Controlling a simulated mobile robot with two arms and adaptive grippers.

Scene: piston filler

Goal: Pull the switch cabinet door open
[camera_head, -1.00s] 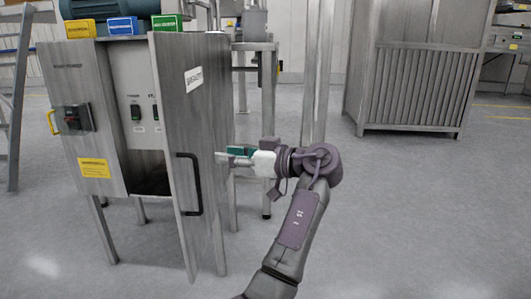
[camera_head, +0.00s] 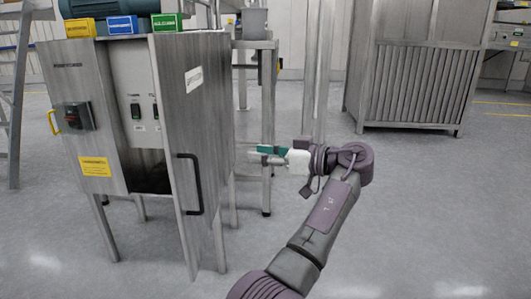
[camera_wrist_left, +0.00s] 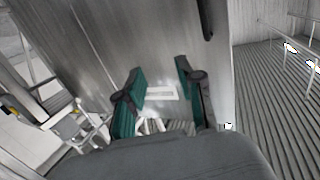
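The grey metal switch cabinet (camera_head: 80,135) stands on legs at the left of the head view. Its right-hand door panel (camera_head: 195,115) stands out at an angle, and a gap shows switches (camera_head: 136,110) inside. A black bar handle (camera_head: 190,184) is on this panel; a black piece, probably this handle, shows at the top of the left wrist view (camera_wrist_left: 207,18). My left gripper (camera_head: 253,155) is to the right of the panel, apart from it and from the handle. Its teal fingers (camera_wrist_left: 158,68) are spread and empty in the left wrist view. My right gripper is out of view.
A red rotary switch (camera_head: 75,115) and a yellow handle (camera_head: 53,121) are on the cabinet's left panel. A metal stand (camera_head: 268,120) is behind the gripper. A large slatted metal unit (camera_head: 415,85) stands at the back right. The floor at the right is clear.

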